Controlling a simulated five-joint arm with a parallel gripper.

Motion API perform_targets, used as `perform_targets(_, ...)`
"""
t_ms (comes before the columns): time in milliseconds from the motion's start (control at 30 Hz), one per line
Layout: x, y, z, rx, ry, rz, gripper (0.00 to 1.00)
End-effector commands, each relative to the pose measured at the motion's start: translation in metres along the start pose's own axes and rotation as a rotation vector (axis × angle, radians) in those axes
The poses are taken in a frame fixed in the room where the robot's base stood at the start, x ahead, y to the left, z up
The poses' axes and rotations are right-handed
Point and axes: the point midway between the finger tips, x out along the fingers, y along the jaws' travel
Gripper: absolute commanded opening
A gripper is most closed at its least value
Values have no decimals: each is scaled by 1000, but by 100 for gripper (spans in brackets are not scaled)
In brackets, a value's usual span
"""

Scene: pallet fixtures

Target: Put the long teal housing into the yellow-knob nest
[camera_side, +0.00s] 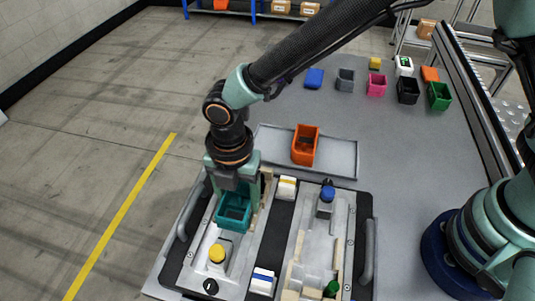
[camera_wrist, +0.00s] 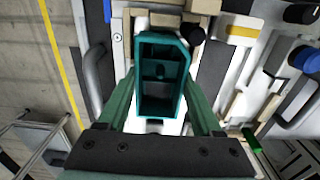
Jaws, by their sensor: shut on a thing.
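The long teal housing (camera_side: 234,212) is an open-topped box. My gripper (camera_side: 232,188) is shut on it, and the wrist view shows the teal housing (camera_wrist: 161,88) between my two fingers (camera_wrist: 160,100). The housing is over the left half of the pallet fixture, just behind the yellow knob (camera_side: 217,253). It looks upright in the side view. Whether its underside touches the nest (camera_side: 203,273) cannot be told. Part of the nest is hidden by the housing and my gripper.
The fixture's right half has a blue knob (camera_side: 328,194) and a green knob (camera_side: 332,288). A grey tray (camera_side: 340,160) behind the fixture holds an orange bin (camera_side: 305,146). Several coloured bins stand at the back right. Handles (camera_side: 183,219) flank the fixture.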

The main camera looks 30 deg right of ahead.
Motion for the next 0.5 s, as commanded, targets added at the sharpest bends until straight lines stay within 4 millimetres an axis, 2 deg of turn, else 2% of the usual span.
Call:
perform_targets(33, 1, 0, 0, 0, 0, 0, 4)
perform_targets(67, 1, 0, 0, 0, 0, 0, 74)
perform_targets(100, 1, 0, 0, 0, 0, 1, 90)
perform_targets(133, 1, 0, 0, 0, 0, 1, 100)
perform_targets(500, -3, 1, 0, 0, 0, 2, 100)
